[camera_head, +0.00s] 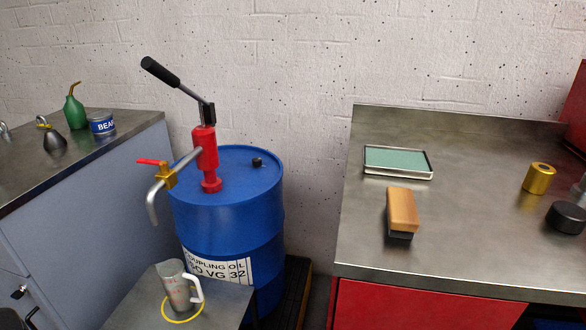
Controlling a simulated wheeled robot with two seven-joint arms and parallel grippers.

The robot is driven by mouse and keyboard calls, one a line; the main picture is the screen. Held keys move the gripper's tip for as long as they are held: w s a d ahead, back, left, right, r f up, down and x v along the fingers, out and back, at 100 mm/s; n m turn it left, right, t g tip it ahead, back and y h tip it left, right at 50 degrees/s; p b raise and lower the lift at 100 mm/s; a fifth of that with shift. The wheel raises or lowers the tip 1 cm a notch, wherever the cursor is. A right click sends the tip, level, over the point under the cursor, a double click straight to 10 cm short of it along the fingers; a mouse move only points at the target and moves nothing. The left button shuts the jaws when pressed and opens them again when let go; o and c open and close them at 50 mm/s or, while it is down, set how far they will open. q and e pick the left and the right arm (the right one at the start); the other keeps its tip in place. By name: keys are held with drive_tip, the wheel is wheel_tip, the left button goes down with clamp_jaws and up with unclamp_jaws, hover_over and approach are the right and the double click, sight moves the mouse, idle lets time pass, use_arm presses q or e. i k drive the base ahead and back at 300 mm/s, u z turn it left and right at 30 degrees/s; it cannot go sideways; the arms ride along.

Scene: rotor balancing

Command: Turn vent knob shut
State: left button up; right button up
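A small black knob (257,162) sits on the top of the blue drum (232,226), right of the red hand pump (207,155); it looks like the vent knob. Its turned position is too small to tell. The pump has a black-gripped lever (162,73) raised to the upper left. Its spout (153,205) carries a brass valve (166,176) with a red handle (150,161). Neither of my grippers shows in the head view.
A measuring jug (178,287) stands on a low stand (226,301) under the spout, by a yellow ring. A right bench (465,255) holds a tray (398,175) and a wooden-topped block (402,211). A left bench (120,146) holds a green oil can (75,111). Space above the drum's right side is clear.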

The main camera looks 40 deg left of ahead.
sight(258, 161)
drive_tip(key=z, duration=1.1)
drive_tip(key=k, duration=1)
drive_tip(key=u, duration=1)
drive_tip(key=i, duration=1)
